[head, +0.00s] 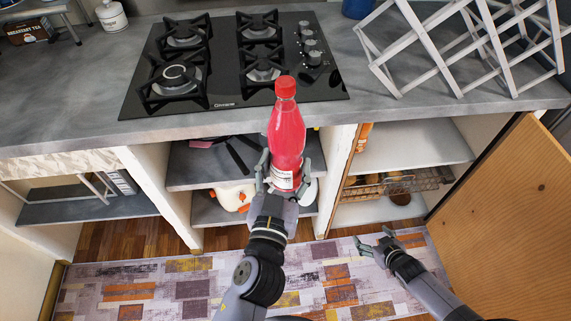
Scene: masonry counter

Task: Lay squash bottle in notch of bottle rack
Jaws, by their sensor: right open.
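The squash bottle (286,135) is red with a red cap and stands nearly upright in the air in front of the counter's edge, its top overlapping the hob. My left gripper (284,178) is shut on its lower part, one finger on each side near the label. The bottle rack (401,42) is a pale folding lattice standing on the counter at the upper right, apart from the bottle. Its top runs out of view. My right gripper (376,243) is open and empty, low over the rug in front of the right shelves.
A black gas hob (215,99) lies on the grey counter (70,108). Open shelves below hold a wire basket (418,180) and a white jug (232,197). An open wooden door (510,205) stands at the right. A white canister (111,16) is at the back left.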

